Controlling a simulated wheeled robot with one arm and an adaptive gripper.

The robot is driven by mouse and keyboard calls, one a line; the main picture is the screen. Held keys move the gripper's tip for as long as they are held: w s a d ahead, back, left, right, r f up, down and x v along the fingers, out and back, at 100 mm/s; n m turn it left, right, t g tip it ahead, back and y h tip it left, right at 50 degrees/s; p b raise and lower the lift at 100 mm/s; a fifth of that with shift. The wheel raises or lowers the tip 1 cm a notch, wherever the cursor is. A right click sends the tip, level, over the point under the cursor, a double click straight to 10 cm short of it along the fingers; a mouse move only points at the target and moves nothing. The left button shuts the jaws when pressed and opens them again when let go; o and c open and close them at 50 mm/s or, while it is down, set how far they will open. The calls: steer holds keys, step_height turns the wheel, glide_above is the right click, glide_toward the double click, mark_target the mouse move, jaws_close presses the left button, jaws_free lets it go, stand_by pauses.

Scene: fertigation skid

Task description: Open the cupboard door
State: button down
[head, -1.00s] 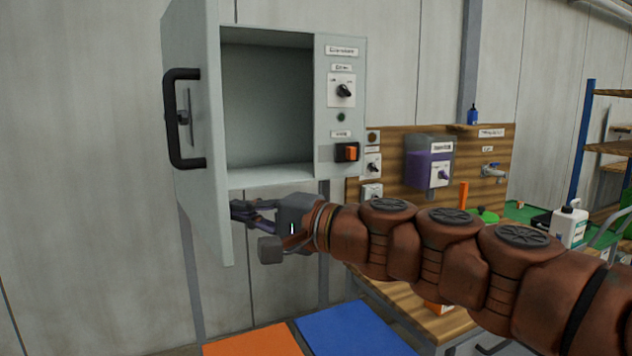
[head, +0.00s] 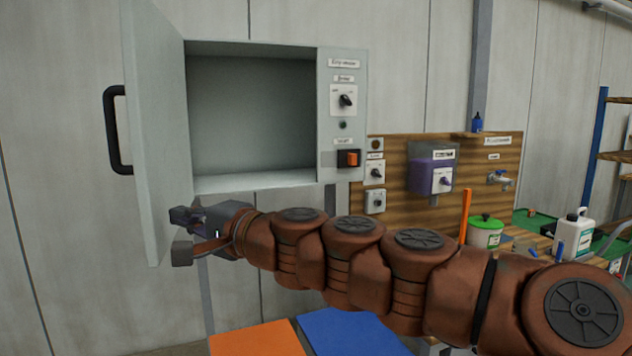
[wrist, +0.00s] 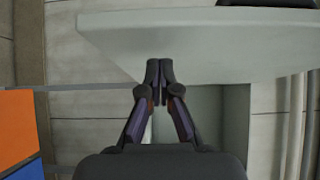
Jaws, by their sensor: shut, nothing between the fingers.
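The cupboard (head: 250,184) is a pale grey wall box with an empty inside. Its door (head: 155,130) is hinged on the left and stands wide open, swung out to the left. A black bar handle (head: 115,130) is on the door's outer face. My gripper (head: 178,216) is at the lower part of the door, on its inner side. In the wrist view, my gripper (wrist: 158,68) has its fingers together and empty, with the tips at the edge of the door panel (wrist: 200,45). I cannot tell whether they touch it.
A control panel (head: 343,130) with a knob and an orange switch is right of the opening. A wooden board (head: 400,190) with a purple dispenser (head: 431,174) is further right. Orange (head: 255,340) and blue (head: 350,330) surfaces lie below.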

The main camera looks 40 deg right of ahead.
steer(key=shift+s, duration=0.15)
steer(key=v, duration=0.7)
steer(key=shift+s, duration=0.15)
stand_by(0.7)
steer(key=s+a+f+n+g+p, duration=0.1)
steer(key=s+a+f+n+g, duration=0.25)
steer(key=f, duration=0.35)
steer(key=s+a+f+n+g+p, duration=0.1)
steer(key=s+a+f+n+g, duration=0.1)
steer(key=a+f+n+g, duration=0.25)
steer(key=s+a+f+n+g+p, duration=0.1)
steer(key=s+a+f+g, duration=0.15)
steer(key=a+f, duration=0.4)
steer(key=s+d+f+n+g+h, duration=0.2)
steer(key=s+d+f+g+h, duration=0.1)
steer(key=s, duration=0.5)
steer(key=s+d+f+n+g+h+p, duration=0.1)
steer(key=s+d+f+n+g+h, duration=0.1)
steer(key=s+d+f+g, duration=0.3)
steer(key=s+d+f+h, duration=0.1)
steer(key=s+d+f, duration=0.1)
steer(key=d+f, duration=0.1)
steer(key=shift+s+f+n+h, duration=0.3)
steer(key=shift+s+f+h, duration=0.1)
steer(key=shift+f, duration=0.2)
